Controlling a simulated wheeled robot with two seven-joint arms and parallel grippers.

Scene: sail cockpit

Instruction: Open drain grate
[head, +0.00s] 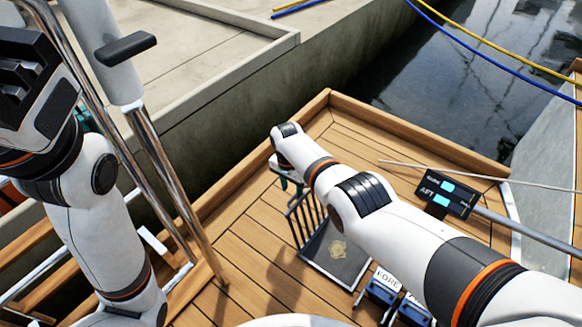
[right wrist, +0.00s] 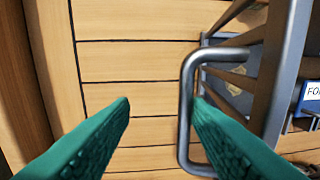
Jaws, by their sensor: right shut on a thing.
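The drain grate (head: 306,220) is a set of grey parallel bars, tilted up from the deck beside a dark square panel with a gold emblem (head: 338,250). In the right wrist view its bars (right wrist: 277,70) fill the right side, with a grey looped handle (right wrist: 187,110) at their near edge.
Metal rails (head: 165,190) stand between my left arm and the deck. Small blue boxes, one marked FORE (head: 383,290), sit right of the panel. A dark AFT device (head: 445,193) on a pole is at the right. Wooden edging borders the deck, with water beyond.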

